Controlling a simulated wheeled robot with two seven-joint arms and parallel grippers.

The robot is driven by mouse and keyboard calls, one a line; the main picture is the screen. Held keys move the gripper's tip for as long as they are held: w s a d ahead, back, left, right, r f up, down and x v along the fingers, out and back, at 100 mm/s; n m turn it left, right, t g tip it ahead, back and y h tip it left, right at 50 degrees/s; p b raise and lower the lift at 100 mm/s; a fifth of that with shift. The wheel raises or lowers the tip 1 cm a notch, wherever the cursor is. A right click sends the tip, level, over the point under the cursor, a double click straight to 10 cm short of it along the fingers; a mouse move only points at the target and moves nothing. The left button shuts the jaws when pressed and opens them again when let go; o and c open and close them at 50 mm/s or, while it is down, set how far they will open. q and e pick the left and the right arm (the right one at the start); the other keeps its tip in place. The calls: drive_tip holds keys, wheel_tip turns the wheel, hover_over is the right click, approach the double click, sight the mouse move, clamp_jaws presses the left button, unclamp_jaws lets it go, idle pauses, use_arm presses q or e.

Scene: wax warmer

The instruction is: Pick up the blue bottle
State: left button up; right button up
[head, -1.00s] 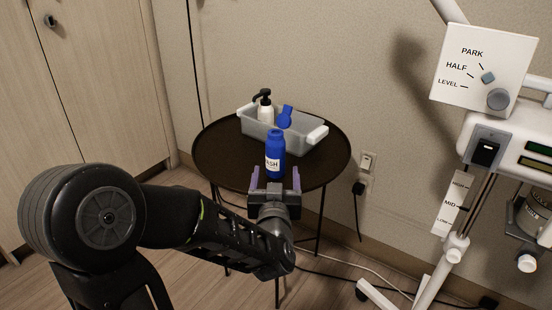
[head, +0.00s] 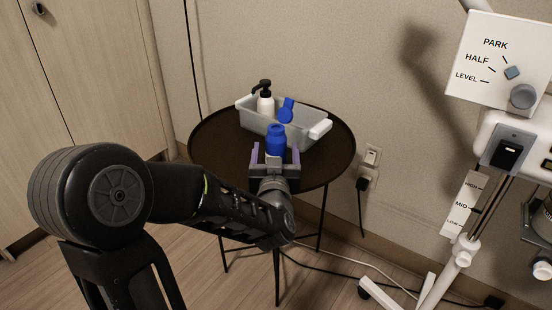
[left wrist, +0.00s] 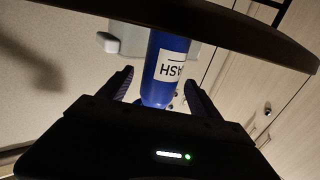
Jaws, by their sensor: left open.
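The blue bottle (head: 276,139) stands upright on the round dark table (head: 335,160), in front of the grey bin. My left gripper (head: 275,156) is open at the near side of the bottle, with one finger to each side of it. In the left wrist view the bottle (left wrist: 168,70) shows its white label with "ASH" upside down, between the two open fingers (left wrist: 160,88). The bottle's lower part is hidden by the gripper in the head view. I cannot tell whether either finger touches it. My right gripper is not in view.
A grey bin (head: 250,119) on the table holds a white pump bottle (head: 265,104) and a blue item (head: 286,111). A white machine on a stand (head: 497,60) is at the right. A wall outlet (head: 371,156) with cables is behind the table.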

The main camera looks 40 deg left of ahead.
use_arm(q)
drive_tip(key=b+x, duration=0.1)
drive_tip(key=x, duration=0.3)
drive_tip(key=shift+w+a+f+b, duration=0.15)
drive_tip(key=shift+w+b, duration=0.05)
drive_tip(key=shift+b, duration=0.1)
drive_tip(key=shift+w+a, duration=0.2)
drive_tip(key=shift+w, duration=0.05)
drive_tip(key=shift+c, duration=0.5)
clamp_jaws()
idle(0.5)
